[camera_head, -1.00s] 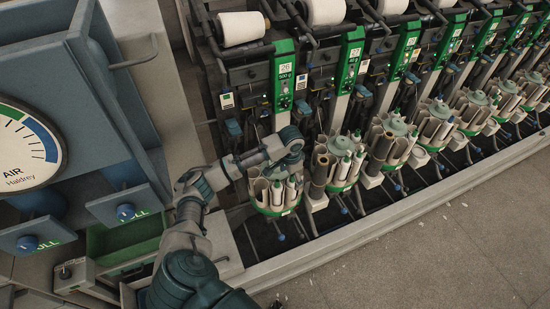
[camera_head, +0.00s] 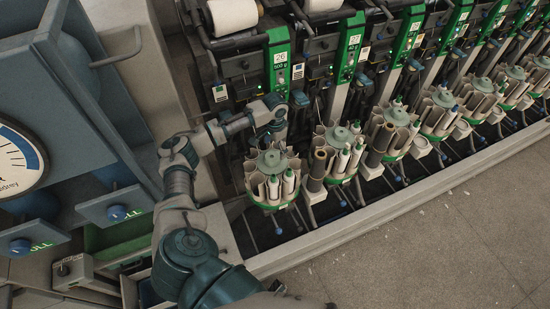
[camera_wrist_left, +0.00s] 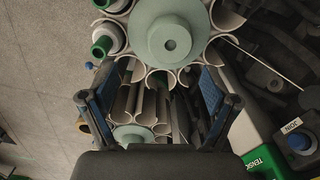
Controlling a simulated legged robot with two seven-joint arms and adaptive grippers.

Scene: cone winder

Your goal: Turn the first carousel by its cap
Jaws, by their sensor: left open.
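The first carousel (camera_head: 272,194) is the nearest one at the left end of the row, a ring of pale tubes holding bobbins. Its round grey-green cap (camera_head: 271,161) is uncovered in the head view. My left gripper (camera_head: 274,134) is just behind and above the cap, its fingers small and partly hidden by the wrist. In the left wrist view a large green cap with a round central knob (camera_wrist_left: 168,42) lies at the top, beyond the fingertips. The left gripper (camera_wrist_left: 154,92) is open there, fingers wide apart, with nothing between the pads. My right gripper is not in view.
More carousels (camera_head: 339,147) stand in a row to the right, close beside the first. Green winder panels (camera_head: 279,72) and dark machinery rise behind. A blue-grey cabinet (camera_head: 75,120) is at the left. The floor (camera_head: 440,235) in front is clear.

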